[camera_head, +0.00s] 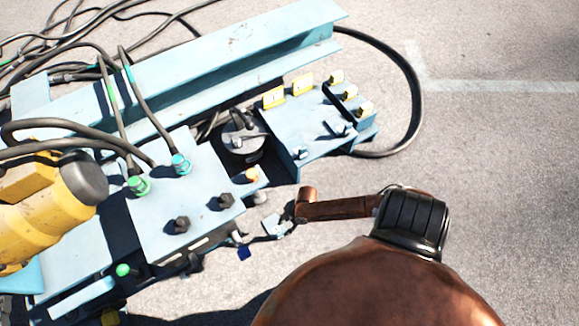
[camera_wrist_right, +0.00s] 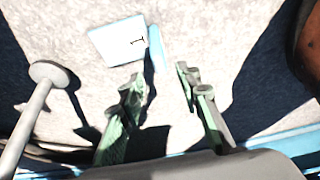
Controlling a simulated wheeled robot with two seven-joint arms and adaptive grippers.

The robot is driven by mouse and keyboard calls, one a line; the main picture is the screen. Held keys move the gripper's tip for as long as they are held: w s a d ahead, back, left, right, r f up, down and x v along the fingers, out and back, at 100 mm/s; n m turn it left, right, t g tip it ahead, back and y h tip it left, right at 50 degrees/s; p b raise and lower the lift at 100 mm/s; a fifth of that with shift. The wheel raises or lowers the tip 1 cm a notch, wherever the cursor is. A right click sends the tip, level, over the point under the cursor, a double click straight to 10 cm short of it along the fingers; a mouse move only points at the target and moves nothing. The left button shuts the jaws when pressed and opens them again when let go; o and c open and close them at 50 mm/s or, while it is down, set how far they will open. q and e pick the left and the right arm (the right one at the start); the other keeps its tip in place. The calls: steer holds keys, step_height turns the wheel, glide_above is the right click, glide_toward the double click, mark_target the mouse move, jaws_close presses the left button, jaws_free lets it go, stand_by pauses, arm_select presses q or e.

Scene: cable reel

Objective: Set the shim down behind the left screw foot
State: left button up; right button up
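In the right wrist view, a flat pale blue-white plate with a small dark mark, which looks like the shim (camera_wrist_right: 116,42), lies on the ground beyond my right gripper's fingertips. My right gripper (camera_wrist_right: 161,80) has its two greenish fingers apart, with bare ground between them. The plate lies ahead of the left-hand finger and looks untouched. A grey round disc on a rod, which looks like a screw foot (camera_wrist_right: 52,76), is to the left of the fingers. Whether it is the left foot I cannot tell. My left gripper is not in view.
A light blue steel frame (camera_head: 150,222) with bolts and cables fills the left of the head view. A yellow cylinder (camera_head: 40,215) is at the far left, and a rusty brown rounded body (camera_head: 375,290) is at the bottom. Open pavement lies to the right.

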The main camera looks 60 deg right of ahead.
steer(key=s+a+r+m, duration=0.4)
steer(key=s+a+r, duration=0.3)
steer(key=s+a, duration=0.4)
steer(key=s+d+r+m+h, duration=0.1)
steer(key=s+d+r+m, duration=0.3)
steer(key=r, duration=0.9)
steer(key=s+m, duration=0.3)
steer(key=s, duration=0.2)
steer(key=shift+d+h, duration=0.2)
steer(key=shift+h, duration=0.2)
